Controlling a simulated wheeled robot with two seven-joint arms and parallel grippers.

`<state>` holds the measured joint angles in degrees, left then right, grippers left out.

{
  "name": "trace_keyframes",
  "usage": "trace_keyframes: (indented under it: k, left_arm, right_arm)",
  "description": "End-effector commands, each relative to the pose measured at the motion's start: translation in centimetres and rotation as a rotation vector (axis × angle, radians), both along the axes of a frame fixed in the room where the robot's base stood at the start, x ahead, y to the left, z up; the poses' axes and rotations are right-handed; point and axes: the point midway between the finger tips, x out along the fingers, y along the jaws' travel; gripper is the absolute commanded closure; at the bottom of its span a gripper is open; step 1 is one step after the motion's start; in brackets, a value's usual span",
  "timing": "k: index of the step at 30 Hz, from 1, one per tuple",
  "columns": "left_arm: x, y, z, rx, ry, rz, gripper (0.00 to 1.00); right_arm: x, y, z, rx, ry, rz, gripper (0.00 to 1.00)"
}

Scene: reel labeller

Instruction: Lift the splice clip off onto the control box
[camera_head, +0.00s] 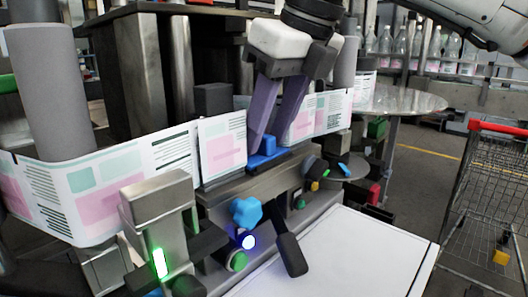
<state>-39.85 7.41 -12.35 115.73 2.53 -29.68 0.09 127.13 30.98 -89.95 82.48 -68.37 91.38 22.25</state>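The splice clip looks to be the blue piece (268,147) on the metal ledge (240,184) in front of the label web, with a short raised tab. My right gripper (268,143) points down at it, its two purple fingers on either side of the tab. The fingers are a little apart; whether they press on the tab I cannot tell. The clip appears to rest on the ledge. A white flat-topped box (340,258), probably the control box, is at the lower right; its visible top is bare. My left gripper is not in view.
The printed label web (130,180) runs around a grey roller (50,90) and past the clip. A blue knob (246,211), a black lever (290,254) and lit buttons stand between ledge and white box. A wire cart (490,195) is at right.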

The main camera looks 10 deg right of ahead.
Motion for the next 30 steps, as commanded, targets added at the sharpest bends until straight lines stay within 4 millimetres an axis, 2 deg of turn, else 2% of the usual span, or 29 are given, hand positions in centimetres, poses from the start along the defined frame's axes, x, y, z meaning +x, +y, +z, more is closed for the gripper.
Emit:
trace_keyframes:
  k: [8, 12, 15, 25, 30]
  left_arm:
    - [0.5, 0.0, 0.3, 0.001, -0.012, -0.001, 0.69]
    - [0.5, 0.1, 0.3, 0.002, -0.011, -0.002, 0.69]
    - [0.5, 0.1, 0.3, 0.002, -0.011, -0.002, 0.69]
    - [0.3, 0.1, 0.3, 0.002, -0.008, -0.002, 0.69]
    - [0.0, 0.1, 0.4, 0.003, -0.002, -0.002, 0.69]
  right_arm:
    - [0.1, 0.1, -0.3, 0.001, -0.001, -0.001, 0.62]
    - [0.1, 0.1, -0.3, 0.001, -0.001, -0.001, 0.86]
    - [0.1, 0.1, -0.3, 0.001, -0.001, -0.001, 1.00]
    - [0.1, 0.1, -0.1, 0.001, -0.001, -0.001, 1.00]
    - [0.2, 0.1, 1.2, 0.002, -0.003, -0.002, 1.00]
